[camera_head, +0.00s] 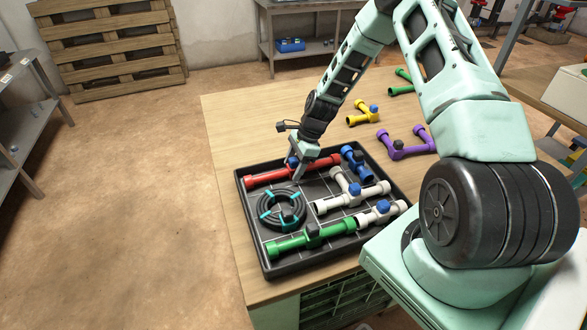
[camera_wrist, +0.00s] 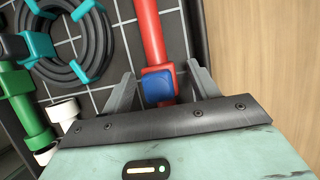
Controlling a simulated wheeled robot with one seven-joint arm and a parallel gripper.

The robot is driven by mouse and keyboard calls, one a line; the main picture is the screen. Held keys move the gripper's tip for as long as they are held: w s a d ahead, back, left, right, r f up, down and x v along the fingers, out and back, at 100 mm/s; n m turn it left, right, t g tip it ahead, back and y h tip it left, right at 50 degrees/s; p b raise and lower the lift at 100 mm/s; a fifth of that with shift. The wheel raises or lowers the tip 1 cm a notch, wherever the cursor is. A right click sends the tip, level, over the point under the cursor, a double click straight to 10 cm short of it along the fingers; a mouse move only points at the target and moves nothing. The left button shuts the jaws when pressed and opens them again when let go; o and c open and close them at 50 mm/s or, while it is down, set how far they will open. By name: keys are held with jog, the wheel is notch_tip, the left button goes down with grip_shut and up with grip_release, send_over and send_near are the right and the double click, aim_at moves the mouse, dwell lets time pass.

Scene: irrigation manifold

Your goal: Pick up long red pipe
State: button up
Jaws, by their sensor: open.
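The long red pipe (camera_head: 265,175) lies along the far edge of the black tray (camera_head: 300,264), with a blue fitting on it. In the wrist view the red pipe (camera_wrist: 150,35) runs up from between my fingers, and its blue fitting (camera_wrist: 159,87) sits between them. My gripper (camera_head: 299,172) points down over the pipe's middle. In the wrist view my gripper (camera_wrist: 160,88) is open, one finger on each side of the pipe. The pipe's near part is hidden under the gripper body in the wrist view.
The tray also holds a black coiled hose (camera_head: 282,207), a green pipe (camera_head: 311,237), white pipes (camera_head: 351,198) and a short blue pipe (camera_head: 356,163). Yellow (camera_head: 363,113) and purple (camera_head: 406,146) pipes lie on the wooden table (camera_head: 235,118) beyond. The tray wall is close beside the red pipe.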

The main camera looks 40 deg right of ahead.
jog(key=shift+f, duration=0.25)
jog(key=c, duration=1.1)
jog(key=shift+c, duration=0.2)
jog(key=shift+r, duration=0.2)
